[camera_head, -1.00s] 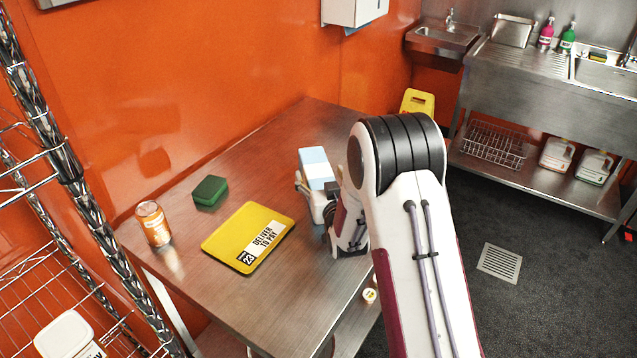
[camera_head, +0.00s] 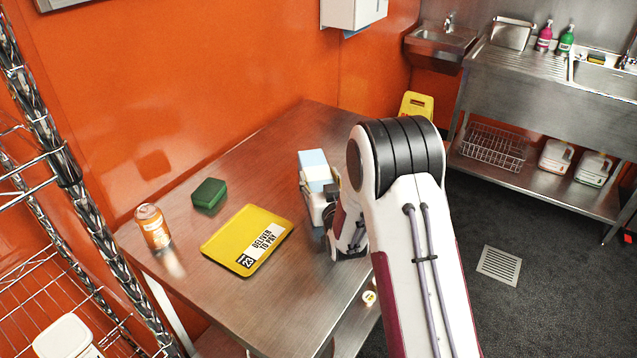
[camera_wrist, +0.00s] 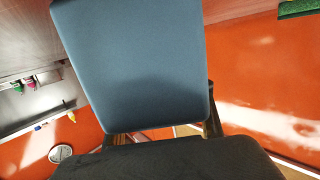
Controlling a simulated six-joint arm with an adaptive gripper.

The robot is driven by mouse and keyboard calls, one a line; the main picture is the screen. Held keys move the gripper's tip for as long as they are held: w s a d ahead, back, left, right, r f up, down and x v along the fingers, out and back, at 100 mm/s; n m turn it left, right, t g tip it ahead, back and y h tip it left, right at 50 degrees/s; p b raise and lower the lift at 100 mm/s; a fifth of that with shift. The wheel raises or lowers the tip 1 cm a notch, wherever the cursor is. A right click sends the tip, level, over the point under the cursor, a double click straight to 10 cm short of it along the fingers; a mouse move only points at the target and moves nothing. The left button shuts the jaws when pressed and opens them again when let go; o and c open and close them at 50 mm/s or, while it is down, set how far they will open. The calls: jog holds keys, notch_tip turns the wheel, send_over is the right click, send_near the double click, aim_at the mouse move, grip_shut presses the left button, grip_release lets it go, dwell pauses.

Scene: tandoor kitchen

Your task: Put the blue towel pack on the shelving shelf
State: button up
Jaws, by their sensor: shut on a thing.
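The blue towel pack (camera_head: 314,158) is a block with a light blue and white top, at the right part of the steel table. My gripper (camera_head: 318,192) is shut on it. In the wrist view the pack (camera_wrist: 135,65) fills the middle, with a finger (camera_wrist: 213,125) at its right side. My arm hides part of the pack and gripper in the head view, and I cannot tell how far the pack is above the table. The wire shelving (camera_head: 78,205) stands at the left edge, with its shelves partly cut off.
A white tub (camera_head: 62,338) sits on a lower wire shelf. The orange wall (camera_head: 230,70) runs behind the table. Sinks (camera_head: 600,75) stand at the back right.

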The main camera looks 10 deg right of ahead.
notch_tip(320, 180, up, 10)
dwell(1.0)
jog(key=shift+r, duration=0.2)
dwell(0.4)
jog(key=s+f, duration=0.2)
jog(key=s, duration=1)
jog(key=shift+s+a+f, duration=0.15)
jog(key=shift+a+f, duration=0.1)
jog(key=shift+f, duration=0.1)
jog(key=shift+f, duration=0.15)
dwell(1.0)
